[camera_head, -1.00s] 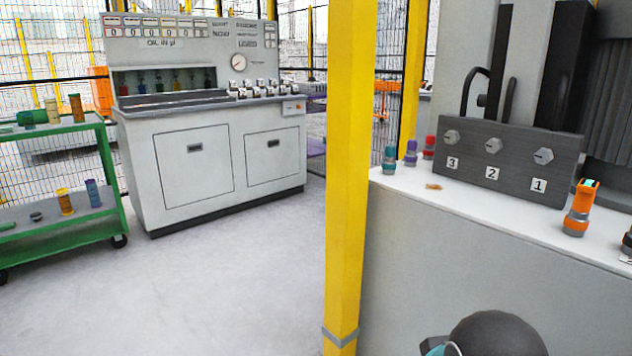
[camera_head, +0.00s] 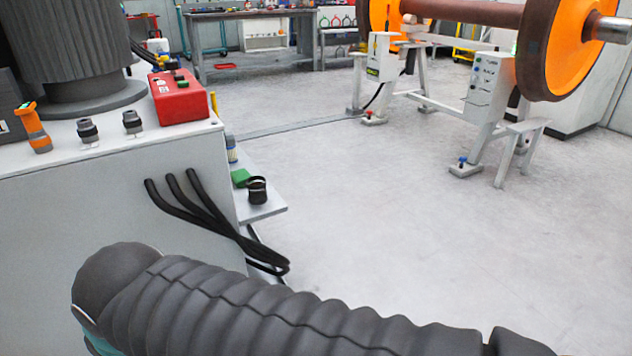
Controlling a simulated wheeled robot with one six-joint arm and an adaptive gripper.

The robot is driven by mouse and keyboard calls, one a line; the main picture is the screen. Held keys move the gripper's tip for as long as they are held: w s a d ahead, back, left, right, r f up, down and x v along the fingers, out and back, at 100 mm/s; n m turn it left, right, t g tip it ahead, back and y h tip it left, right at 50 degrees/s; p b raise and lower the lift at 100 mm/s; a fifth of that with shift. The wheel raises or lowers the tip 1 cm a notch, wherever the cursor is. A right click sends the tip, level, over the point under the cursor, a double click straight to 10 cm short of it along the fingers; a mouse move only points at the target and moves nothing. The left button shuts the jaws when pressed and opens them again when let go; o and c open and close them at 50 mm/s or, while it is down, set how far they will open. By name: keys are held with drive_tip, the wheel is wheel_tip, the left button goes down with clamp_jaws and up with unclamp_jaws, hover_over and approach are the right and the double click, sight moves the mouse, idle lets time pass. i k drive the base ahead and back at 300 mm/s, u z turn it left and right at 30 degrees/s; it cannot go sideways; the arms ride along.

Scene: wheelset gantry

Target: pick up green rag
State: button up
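A small green piece, which looks like the green rag (camera_head: 240,177), lies on a low grey side shelf (camera_head: 262,212) at the right end of the grey machine cabinet. A black cup-like item (camera_head: 257,189) stands right beside it and may hide part of it. My arm in its dark ribbed sleeve crosses the bottom of the view, below and in front of the shelf. My gripper is out of view, so its state does not show.
A red control box (camera_head: 180,96), black fittings and an orange torch (camera_head: 34,127) stand on the cabinet top. An orange-and-brown wheelset (camera_head: 545,45) stands on grey stands at the right. The floor between is clear.

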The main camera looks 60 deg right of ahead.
sight(239, 176)
drive_tip(key=z, duration=0.15)
drive_tip(key=k, duration=0.5)
drive_tip(key=z, duration=1.5)
drive_tip(key=i, duration=1.35)
drive_tip(key=u, duration=1.65)
